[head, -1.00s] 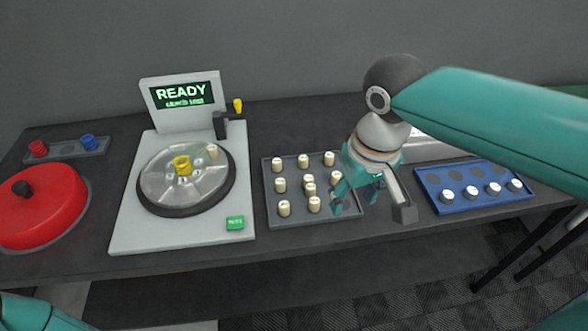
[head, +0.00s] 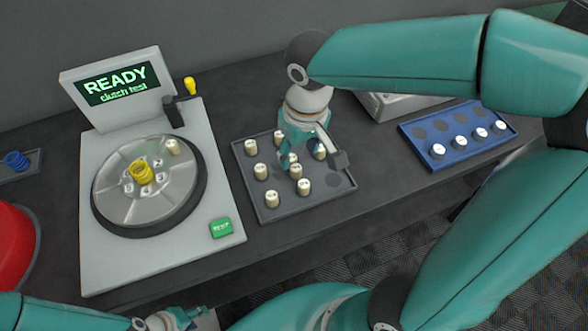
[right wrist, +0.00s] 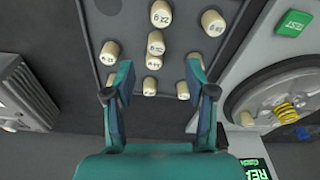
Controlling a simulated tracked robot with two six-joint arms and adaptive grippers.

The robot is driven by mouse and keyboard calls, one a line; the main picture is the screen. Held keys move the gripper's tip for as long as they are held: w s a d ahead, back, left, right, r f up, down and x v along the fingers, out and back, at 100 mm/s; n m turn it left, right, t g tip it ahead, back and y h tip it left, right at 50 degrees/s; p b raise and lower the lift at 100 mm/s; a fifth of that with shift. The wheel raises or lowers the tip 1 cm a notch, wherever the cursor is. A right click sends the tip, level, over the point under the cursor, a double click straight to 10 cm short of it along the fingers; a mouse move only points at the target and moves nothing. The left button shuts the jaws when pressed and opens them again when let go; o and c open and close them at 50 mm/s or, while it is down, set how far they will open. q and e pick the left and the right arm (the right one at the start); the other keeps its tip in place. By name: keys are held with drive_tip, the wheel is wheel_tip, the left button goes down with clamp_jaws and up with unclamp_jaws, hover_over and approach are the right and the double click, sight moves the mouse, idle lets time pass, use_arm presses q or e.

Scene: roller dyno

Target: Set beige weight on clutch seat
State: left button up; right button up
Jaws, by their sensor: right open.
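Several beige weights stand on a dark grey tray (head: 240,170), one of them a beige weight (head: 272,199) at the near left. My right gripper (head: 313,163) is open above the tray's far right part. In the right wrist view, beige weights (right wrist: 155,42) stand ahead of and between its open fingers (right wrist: 158,75); none is clearly gripped. The round clutch plate (head: 120,207) has numbered seats around a yellow spring (head: 141,170). One beige weight (head: 172,147) stands on its far right seat. My left gripper (head: 175,319) is low at the bottom edge, its jaws unclear.
The test machine's screen (head: 115,85) reads READY, clutch test. A green button (head: 221,228) and a yellow-knobbed lever (head: 190,86) are on the machine. A blue tray (head: 425,152) with white-topped pieces is at right. A red disc (head: 14,245) is at left.

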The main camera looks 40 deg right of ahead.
sight(296, 167)
wheel_tip(296, 167, down, 4)
drive_tip(key=shift+w+r, duration=0.15)
drive_tip(key=shift+w+d+f, duration=0.1)
drive_tip(key=shift+w+f, duration=0.15)
drive_tip(key=shift+f, duration=0.55)
drive_tip(key=shift+w+d+f, duration=0.1)
drive_tip(key=shift+w+f, duration=0.1)
drive_tip(key=shift+f, duration=0.65)
drive_tip(key=shift+w+d+f, duration=0.1)
drive_tip(key=shift+w+f, duration=0.15)
drive_tip(key=shift+f, duration=0.55)
drive_tip(key=c, duration=1.1)
drive_tip(key=shift+o, duration=0.2)
drive_tip(key=shift+r, duration=0.1)
